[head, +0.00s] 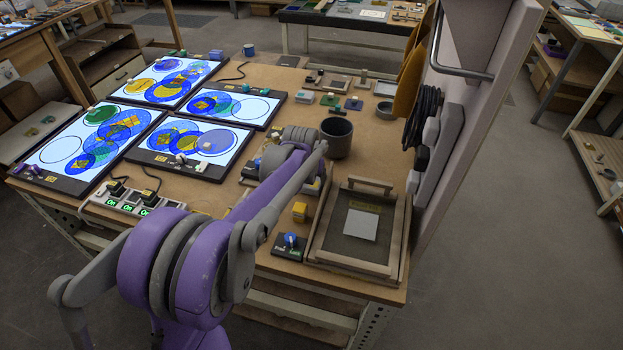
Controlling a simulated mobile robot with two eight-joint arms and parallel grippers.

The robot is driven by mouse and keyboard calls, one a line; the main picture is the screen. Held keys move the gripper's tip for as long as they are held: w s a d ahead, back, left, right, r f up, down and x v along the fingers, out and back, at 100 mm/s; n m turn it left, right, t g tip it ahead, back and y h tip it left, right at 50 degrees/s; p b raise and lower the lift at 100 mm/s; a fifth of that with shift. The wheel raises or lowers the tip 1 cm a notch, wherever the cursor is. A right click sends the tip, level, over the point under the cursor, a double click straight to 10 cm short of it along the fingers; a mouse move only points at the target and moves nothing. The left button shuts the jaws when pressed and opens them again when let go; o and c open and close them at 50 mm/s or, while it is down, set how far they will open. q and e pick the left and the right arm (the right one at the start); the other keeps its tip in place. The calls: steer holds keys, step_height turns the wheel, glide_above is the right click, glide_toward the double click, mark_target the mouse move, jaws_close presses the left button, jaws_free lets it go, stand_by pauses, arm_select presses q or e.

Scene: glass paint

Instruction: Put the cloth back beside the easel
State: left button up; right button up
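A mustard-yellow cloth-like piece (411,72) hangs at the upper right, by the edge of the tall pale panel. I cannot tell for certain that it is the cloth. A wooden frame with a dark bed (335,248), which may be the easel, lies at the front right of the table. A pale square (361,225) lies on its bed; its material is unclear. My purple and grey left arm reaches from the lower left over the middle of the table. Its gripper fingers are hidden behind the arm. My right gripper is not in the picture.
Several lit panels with coloured circles (228,107) fill the table's left side. A dark grey pot (337,138) stands right of my arm. A yellow block (299,211) and a switch box (290,246) sit left of the frame. A power strip (128,207) lies at the front left.

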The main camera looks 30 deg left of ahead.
arm_select(q)
steer(key=shift+f, duration=0.3)
steer(key=o, duration=1.1)
steer(key=shift+o, duration=0.2)
steer(key=a+v, duration=0.1)
steer(key=v, duration=0.9)
steer(key=shift+s+d+r, duration=0.25)
steer(key=shift+d+r, duration=0.1)
steer(key=shift+d, duration=0.1)
steer(key=s+d+f, duration=0.1)
steer(key=s+d, duration=0.3)
steer(key=s, duration=0.2)
steer(key=s+d+f+m, duration=0.1)
steer(key=s+d, duration=0.3)
steer(key=s, duration=0.2)
steer(key=s+d+f+m+t+p, duration=0.1)
steer(key=s+d+f, duration=0.1)
steer(key=s, duration=0.4)
steer(key=shift+d+h, duration=0.3)
steer(key=shift+d, duration=0.6)
steer(key=s+d+f, duration=0.2)
steer(key=s+f, duration=0.2)
steer(key=s, duration=0.2)
steer(key=shift+s+m, duration=0.15)
steer(key=shift+m, duration=0.15)
